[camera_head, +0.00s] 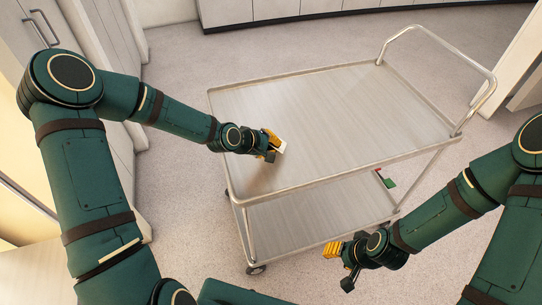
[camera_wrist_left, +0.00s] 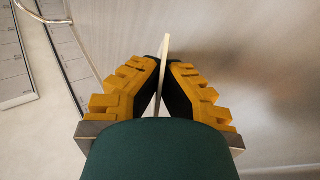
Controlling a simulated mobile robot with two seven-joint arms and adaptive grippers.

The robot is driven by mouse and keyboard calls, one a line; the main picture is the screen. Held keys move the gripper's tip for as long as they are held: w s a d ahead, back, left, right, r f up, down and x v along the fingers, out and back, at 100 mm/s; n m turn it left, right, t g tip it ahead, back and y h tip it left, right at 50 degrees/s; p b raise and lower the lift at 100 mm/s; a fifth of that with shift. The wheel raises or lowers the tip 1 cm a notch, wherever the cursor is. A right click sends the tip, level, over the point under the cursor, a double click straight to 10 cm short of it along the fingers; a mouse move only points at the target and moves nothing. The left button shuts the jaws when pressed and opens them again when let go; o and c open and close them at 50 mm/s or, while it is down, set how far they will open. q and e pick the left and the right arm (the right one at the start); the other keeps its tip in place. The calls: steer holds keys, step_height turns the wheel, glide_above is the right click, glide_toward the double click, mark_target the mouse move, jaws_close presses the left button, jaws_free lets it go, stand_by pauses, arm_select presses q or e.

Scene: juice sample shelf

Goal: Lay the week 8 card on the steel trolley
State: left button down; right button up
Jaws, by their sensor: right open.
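The steel trolley (camera_head: 345,115) stands in front of me with a bare, brushed top shelf. My left gripper (camera_head: 271,147) is over the left part of this top. It is shut on a thin whitish card (camera_head: 280,145), taken to be the week 8 card, though no writing can be read. In the left wrist view the card (camera_wrist_left: 163,65) shows edge-on between the yellow fingers (camera_wrist_left: 162,85), with the trolley top (camera_wrist_left: 240,70) behind it. I cannot tell whether the card touches the top. My right gripper (camera_head: 335,250) is open and empty, beside the trolley's near side.
The trolley has a raised rim, a lower shelf (camera_head: 310,222) and a push handle (camera_head: 455,58) at the right. A small green and red item (camera_head: 386,180) shows near its right side. Pale cabinets (camera_head: 290,10) stand behind. The rest of the top is free.

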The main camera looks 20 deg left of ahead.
arm_select(q)
steer(key=c, duration=1.3)
jaws_free()
steer(key=shift+s+a+r+p, duration=0.25)
steer(key=shift+r+p, duration=0.2)
steer(key=shift+p, duration=0.05)
steer(key=p+v, duration=0.5)
steer(key=v, duration=0.2)
steer(key=shift+p, duration=0.35)
steer(key=shift+f, duration=0.1)
